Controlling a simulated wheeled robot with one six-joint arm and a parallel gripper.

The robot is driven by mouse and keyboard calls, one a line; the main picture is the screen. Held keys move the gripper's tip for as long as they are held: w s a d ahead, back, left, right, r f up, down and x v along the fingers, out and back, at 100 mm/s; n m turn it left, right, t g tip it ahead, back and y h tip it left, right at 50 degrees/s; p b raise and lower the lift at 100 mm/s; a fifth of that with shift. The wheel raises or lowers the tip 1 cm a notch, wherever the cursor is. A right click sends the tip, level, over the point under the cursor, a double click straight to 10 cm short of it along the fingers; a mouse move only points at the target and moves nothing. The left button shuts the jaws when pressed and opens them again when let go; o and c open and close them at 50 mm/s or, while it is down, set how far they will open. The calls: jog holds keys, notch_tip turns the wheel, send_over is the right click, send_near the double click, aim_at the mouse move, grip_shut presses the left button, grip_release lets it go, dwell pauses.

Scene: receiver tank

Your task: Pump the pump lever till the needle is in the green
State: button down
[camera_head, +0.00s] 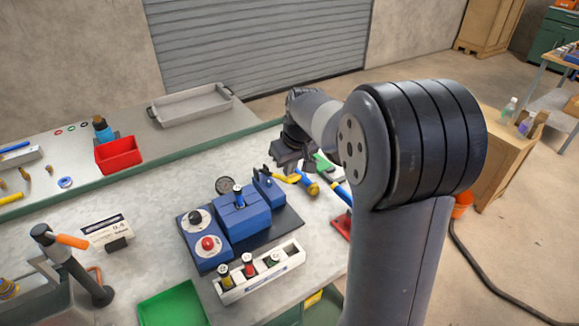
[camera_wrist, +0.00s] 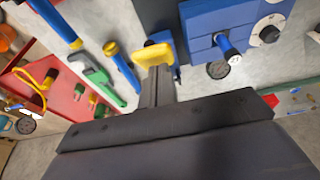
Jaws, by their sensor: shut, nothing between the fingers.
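The blue pump unit (camera_head: 238,222) stands on a dark base plate (camera_head: 284,222) on the bench. A yellow lever end (camera_head: 284,178) sticks out beside its small blue block (camera_head: 266,189); it also shows in the wrist view (camera_wrist: 152,56). My gripper (camera_head: 289,168) is shut and empty just above or against the yellow end; I cannot tell whether they touch. In the wrist view, my fingertips (camera_wrist: 155,72) lie right at the yellow end. The round gauge (camera_head: 225,185) is behind the unit; its needle and green zone are too small to read.
Beside the lever lie a green wrench (camera_wrist: 92,72) and blue-and-yellow tools (camera_wrist: 122,66). A white rack (camera_head: 262,274) with several coloured pieces stands in front of the unit. A knob panel (camera_head: 206,258) and a card (camera_head: 106,230) are left. My arm hides the bench's right end.

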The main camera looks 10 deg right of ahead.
aim_at(295, 181)
jog(key=shift+t+y, duration=0.3)
jog(key=shift+t, duration=0.5)
jog(key=shift+s+d+f+b, duration=0.1)
jog(key=shift+s+f+b, duration=0.4)
jog(key=shift+b, duration=0.6)
jog(key=shift+s+d+f+b, duration=0.1)
jog(key=shift+s+f+b, duration=0.05)
jog(key=shift+f+b, duration=0.8)
jog(key=shift+s+d+f+b, duration=0.1)
jog(key=shift+s+f+b, duration=0.3)
jog(key=shift+b, duration=0.85)
notch_tip(295, 181, down, 6)
jog(key=s+t+b, duration=0.1)
jog(key=s+b, duration=0.1)
jog(key=b, duration=0.8)
jog(key=shift+s+d+t+y, duration=0.3)
jog(key=shift+s+d+t, duration=0.05)
jog(key=shift+t, duration=0.05)
jog(key=shift+f, duration=0.15)
jog(key=w+r+p+v, duration=0.1)
jog(key=w+p+v, duration=0.1)
jog(key=v, duration=1.2)
jog(key=shift+a+r+p, duration=0.3)
jog(key=shift+p, duration=0.3)
